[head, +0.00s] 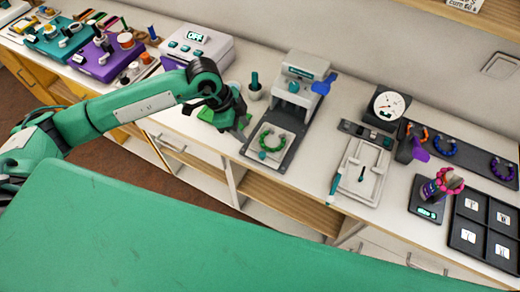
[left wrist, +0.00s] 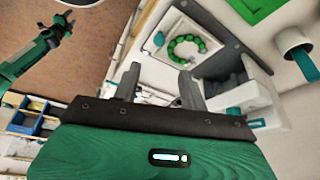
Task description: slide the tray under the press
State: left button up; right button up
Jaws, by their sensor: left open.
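A pale tray (head: 262,153) with a ring of green beads (head: 272,140) lies on the dark base plate (head: 283,160) in front of the press. The white press (head: 300,82) has a teal panel and a blue lever (head: 323,84). My left gripper (head: 243,124) is open and empty, just left of the tray. In the left wrist view its two fingers (left wrist: 160,84) stand apart, with the tray (left wrist: 163,50) and green beads (left wrist: 187,46) beyond them. A second green arm, likely mine, ends in a dark gripper (left wrist: 64,22); its jaws are too small to read.
A white device with a display (head: 196,46) and a small pot (head: 255,92) stand behind my left gripper. A white jig tray (head: 360,172), a dial gauge (head: 389,105) and a dark compartment tray (head: 484,230) are to the right. The counter's front edge is close to the base plate.

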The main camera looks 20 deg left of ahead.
aim_at(262, 154)
pick_arm(q)
jog(key=p+x, duration=0.2)
jog(key=x, duration=1)
jog(key=shift+s+d+p, duration=0.1)
jog(key=shift+p, duration=0.3)
jog(key=shift+d+f, duration=0.15)
jog(key=shift+f, duration=0.3)
